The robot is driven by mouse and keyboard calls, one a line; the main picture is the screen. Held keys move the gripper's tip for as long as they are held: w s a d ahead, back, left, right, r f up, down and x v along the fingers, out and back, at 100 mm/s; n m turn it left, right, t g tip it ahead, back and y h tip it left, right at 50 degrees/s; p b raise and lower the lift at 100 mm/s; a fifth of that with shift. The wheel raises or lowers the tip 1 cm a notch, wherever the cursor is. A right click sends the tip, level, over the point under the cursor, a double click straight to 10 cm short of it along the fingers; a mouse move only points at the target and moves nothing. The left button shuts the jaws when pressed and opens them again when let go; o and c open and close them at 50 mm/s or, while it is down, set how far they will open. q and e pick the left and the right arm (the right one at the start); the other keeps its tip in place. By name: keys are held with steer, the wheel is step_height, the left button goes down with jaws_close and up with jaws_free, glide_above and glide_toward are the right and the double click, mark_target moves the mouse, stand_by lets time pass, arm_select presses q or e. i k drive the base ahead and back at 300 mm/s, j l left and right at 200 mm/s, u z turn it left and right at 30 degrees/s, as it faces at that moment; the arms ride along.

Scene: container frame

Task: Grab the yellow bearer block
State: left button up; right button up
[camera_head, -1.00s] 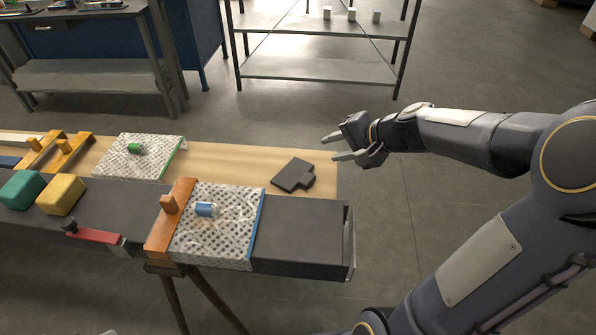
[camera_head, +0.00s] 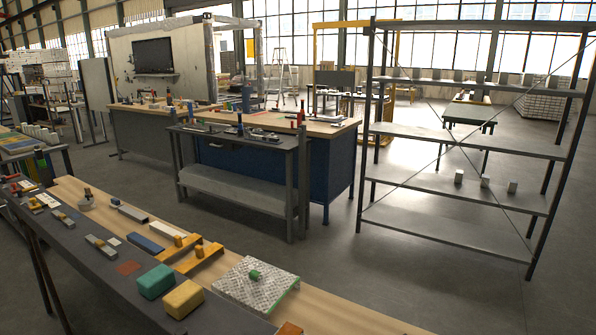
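The yellow block (camera_head: 183,299) lies on the dark strip of the long workbench, at the lower middle left of the head view. The green block (camera_head: 156,281) sits right beside it, to its upper left. Neither of my grippers shows in the current view, so how far they are from the block cannot be seen.
A perforated plate with a green cylinder (camera_head: 254,286) lies right of the blocks on the wooden strip. Orange-yellow brackets (camera_head: 190,254) lie behind them. Open floor separates this bench from a grey table (camera_head: 240,182) and a metal shelf rack (camera_head: 455,195).

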mark_target(181, 300)
steer(key=i+j+u, duration=0.15)
steer(key=j+u, duration=0.25)
steer(key=i+j+u, duration=0.2)
steer(key=j+u, duration=0.2)
steer(key=i+j+u, duration=0.2)
steer(key=u, duration=0.2)
steer(key=j, duration=0.1)
